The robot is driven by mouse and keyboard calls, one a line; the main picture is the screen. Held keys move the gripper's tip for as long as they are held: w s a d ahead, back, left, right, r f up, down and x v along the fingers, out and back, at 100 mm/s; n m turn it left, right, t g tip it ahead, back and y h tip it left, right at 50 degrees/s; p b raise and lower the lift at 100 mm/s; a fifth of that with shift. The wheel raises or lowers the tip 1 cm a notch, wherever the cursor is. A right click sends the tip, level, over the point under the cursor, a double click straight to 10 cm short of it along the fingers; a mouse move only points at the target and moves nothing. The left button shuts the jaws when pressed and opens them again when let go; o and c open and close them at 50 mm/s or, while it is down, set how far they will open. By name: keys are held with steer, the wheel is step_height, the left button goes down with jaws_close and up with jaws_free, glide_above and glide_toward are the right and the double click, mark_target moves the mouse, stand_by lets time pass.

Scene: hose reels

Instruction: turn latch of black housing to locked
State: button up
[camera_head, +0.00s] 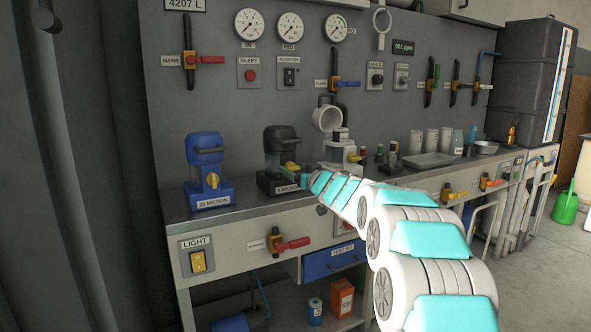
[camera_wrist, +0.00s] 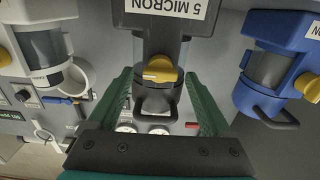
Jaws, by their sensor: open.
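The black housing (camera_head: 281,147) stands on the bench against the grey panel, with a "5 MICRON" label at its base. It fills the middle of the wrist view (camera_wrist: 158,45), upside down there. Its latch is a yellow knob (camera_wrist: 160,69) on the front; its raised ridge seems to lie roughly crosswise. My gripper (camera_wrist: 157,74) is open, its green fingers on either side of the latch with gaps to it.
A white housing (camera_head: 341,150) stands close on the right. Cups (camera_head: 415,142) and a tray (camera_head: 428,160) are farther right. Valve handles and gauges cover the panel behind.

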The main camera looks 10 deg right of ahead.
steer(key=shift+w+f, duration=0.1)
steer(key=shift+w, duration=0.15)
steer(key=shift+c, duration=0.3)
jaws_close()
